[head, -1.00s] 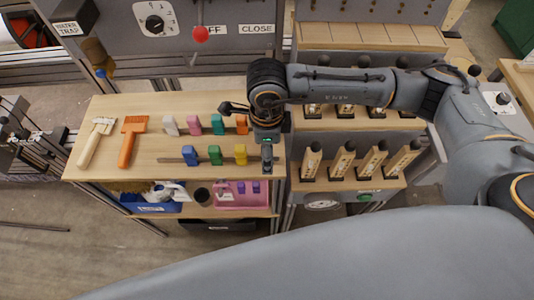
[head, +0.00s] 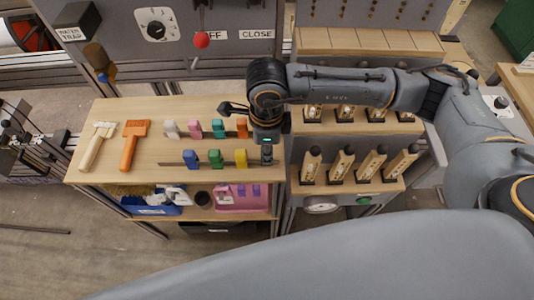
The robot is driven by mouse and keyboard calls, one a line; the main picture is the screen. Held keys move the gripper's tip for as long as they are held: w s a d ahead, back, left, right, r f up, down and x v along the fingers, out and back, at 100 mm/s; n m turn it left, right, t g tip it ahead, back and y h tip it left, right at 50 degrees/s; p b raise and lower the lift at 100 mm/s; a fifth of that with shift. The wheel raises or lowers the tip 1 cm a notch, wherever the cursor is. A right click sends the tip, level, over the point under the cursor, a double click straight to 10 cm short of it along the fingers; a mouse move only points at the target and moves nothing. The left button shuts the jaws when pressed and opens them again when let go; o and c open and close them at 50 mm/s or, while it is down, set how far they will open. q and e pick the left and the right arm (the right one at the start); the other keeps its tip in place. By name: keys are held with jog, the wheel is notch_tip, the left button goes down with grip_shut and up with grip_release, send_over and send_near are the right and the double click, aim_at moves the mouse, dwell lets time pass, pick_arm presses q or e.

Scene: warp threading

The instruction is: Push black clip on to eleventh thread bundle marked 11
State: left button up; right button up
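My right gripper (head: 267,153) points down at the right end of the front row of clips on the wooden shelf. A dark shape at its fingertips may be the black clip, but I cannot tell it from the fingers, nor whether they are closed. Thread bundles on upright wooden holders stand to the right: a front row (head: 342,165) and a back row (head: 345,112), partly hidden by my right arm. I cannot read the number 11 on any of them. My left gripper is out of view.
The wooden shelf (head: 120,180) holds a pale brush (head: 97,145), an orange brush (head: 133,143), and coloured clips, including blue (head: 191,158), green (head: 215,158) and yellow (head: 240,158). A blue bin (head: 150,208) and a pink holder (head: 240,200) sit below. A control panel rises behind.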

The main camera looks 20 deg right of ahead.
jog(key=shift+r+p, duration=1.1)
jog(key=shift+r, duration=1.2)
jog(key=shift+f, duration=0.1)
